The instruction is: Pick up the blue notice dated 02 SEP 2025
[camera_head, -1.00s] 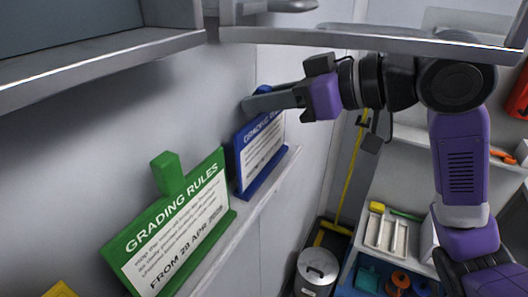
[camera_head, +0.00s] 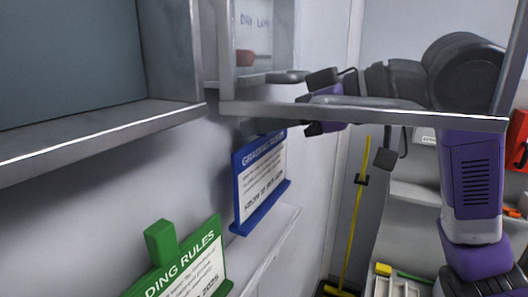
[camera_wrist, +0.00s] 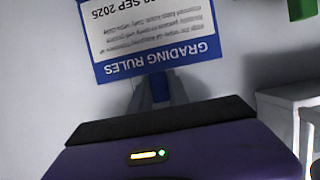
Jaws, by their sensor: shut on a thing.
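The blue notice (camera_head: 262,185) has a blue frame, a white text panel and the heading GRADING RULES. It hangs upright above the wall ledge, with a gap under its lower edge. In the wrist view the blue notice (camera_wrist: 150,57) appears upside down and its date ends in SEP 2025; the day is only partly legible. My gripper (camera_head: 264,126) is shut on the tab at its top, partly behind a shelf edge. In the wrist view my gripper's fingers (camera_wrist: 158,92) close around the blue tab.
A green GRADING RULES notice (camera_head: 207,270) stands on the ledge (camera_head: 270,255) at lower left. A metal shelf edge (camera_head: 360,115) crosses in front of my gripper and forearm. A grey cabinet (camera_head: 100,125) fills the upper left. A yellow pole (camera_head: 353,220) stands by the back wall.

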